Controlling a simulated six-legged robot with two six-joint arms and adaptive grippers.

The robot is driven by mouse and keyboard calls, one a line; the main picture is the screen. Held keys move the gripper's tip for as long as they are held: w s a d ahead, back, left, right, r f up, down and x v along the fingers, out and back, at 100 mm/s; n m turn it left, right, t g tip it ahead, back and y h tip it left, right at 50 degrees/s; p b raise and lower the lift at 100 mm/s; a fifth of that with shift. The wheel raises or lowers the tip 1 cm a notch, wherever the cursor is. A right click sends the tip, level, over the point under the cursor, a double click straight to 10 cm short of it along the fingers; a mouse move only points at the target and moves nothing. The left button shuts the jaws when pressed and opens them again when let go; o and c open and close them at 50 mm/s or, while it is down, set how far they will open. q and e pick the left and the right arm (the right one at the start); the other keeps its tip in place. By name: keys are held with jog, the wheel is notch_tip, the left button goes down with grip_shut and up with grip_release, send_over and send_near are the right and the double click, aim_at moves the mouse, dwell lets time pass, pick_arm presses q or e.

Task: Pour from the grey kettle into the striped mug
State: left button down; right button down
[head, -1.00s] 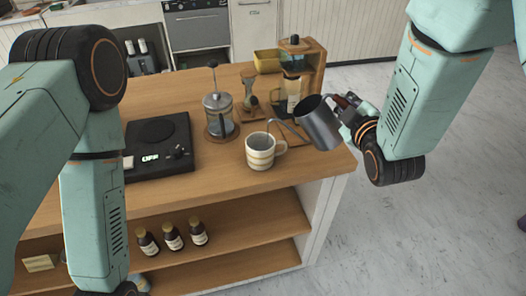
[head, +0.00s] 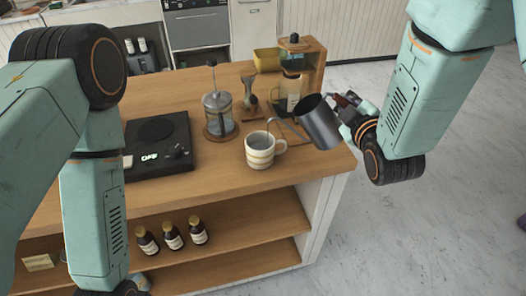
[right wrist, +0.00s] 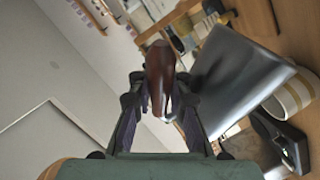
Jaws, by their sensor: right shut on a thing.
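The grey kettle (head: 319,124) is held in the air at the table's right end, tilted with its thin spout toward the left. The spout tip is at the rim of the striped mug (head: 260,154), above its opening. The mug stands upright on the table and also shows in the right wrist view (right wrist: 293,95). My right gripper (head: 350,106) is shut on the kettle's brown handle (right wrist: 160,72); the kettle body (right wrist: 236,75) is beside the fingers. I cannot clearly tell the liquid level in the mug. My left gripper is below the frame.
A black scale (head: 158,145) lies left of the mug on the wooden cart (head: 225,182). A French press (head: 218,112), a dripper stand (head: 249,100) and a coffee grinder (head: 291,80) stand behind. Several dark bottles (head: 172,236) are on the shelf below. Right of the cart is open floor.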

jog(key=shift+d+f+m+b, duration=0.2)
jog(key=shift+f+m+b, duration=0.05)
jog(key=shift+f+b, duration=0.3)
jog(key=shift+d+f+m+b, duration=0.15)
jog(key=shift+f+m+b, duration=0.1)
jog(key=shift+f+b, duration=0.25)
jog(key=shift+r, duration=0.15)
jog(key=shift+r, duration=0.15)
jog(key=shift+a+r+p, duration=0.15)
jog(key=shift+r+p, duration=0.15)
jog(key=shift+p, duration=0.1)
jog(key=shift+a+r+n+p, duration=0.15)
jog(key=shift+r+n+p, duration=0.25)
dwell(0.6)
